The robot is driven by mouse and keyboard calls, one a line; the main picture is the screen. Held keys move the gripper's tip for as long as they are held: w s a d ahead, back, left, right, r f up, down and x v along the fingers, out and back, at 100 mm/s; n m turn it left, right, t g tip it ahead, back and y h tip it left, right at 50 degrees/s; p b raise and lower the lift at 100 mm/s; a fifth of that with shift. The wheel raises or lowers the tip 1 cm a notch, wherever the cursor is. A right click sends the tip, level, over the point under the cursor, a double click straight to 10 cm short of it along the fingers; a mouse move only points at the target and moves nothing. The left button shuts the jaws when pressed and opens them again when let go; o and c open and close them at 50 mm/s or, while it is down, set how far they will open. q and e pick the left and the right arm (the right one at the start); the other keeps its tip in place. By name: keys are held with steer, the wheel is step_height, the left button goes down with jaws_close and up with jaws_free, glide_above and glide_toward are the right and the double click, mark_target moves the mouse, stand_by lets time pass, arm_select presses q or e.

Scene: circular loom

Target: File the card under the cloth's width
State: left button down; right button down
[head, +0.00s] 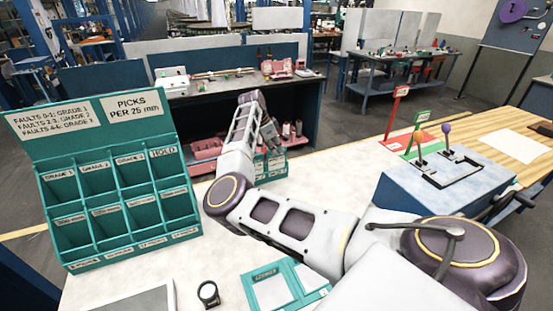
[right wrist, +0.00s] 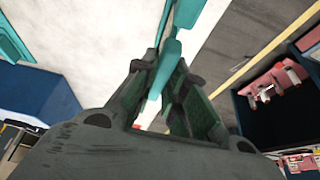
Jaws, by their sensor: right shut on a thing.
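A teal filing rack (head: 120,185) stands at the left of the table. Its upper pockets are labelled GRADE 1, GRADE 2, GRADE 3 and HOLD; the lower labels are too small to read surely. My right gripper (head: 270,138) is beyond the rack's right side, above the far part of the table. In the right wrist view, its fingers are shut on a thin teal piece (right wrist: 166,66), seen nearly edge-on, apparently the card. A teal piece with pale panels (head: 275,164) shows below the gripper, partly hidden by my arm. My left gripper is out of view.
A teal frame with pale panels (head: 268,290) and a round black loupe (head: 208,293) lie at the table's front. A blue box with levers (head: 440,185) stands at the right. Bare table lies between rack and frame. A dark-fronted bench (head: 225,110) stands behind.

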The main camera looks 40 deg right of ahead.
steer(key=shift+r+p, duration=0.35)
steer(key=shift+r, duration=0.1)
stand_by(0.4)
steer(key=shift+r+p, duration=2.25)
steer(key=shift+r, duration=0.9)
steer(key=shift+f, duration=0.1)
steer(key=shift+s+f, duration=0.1)
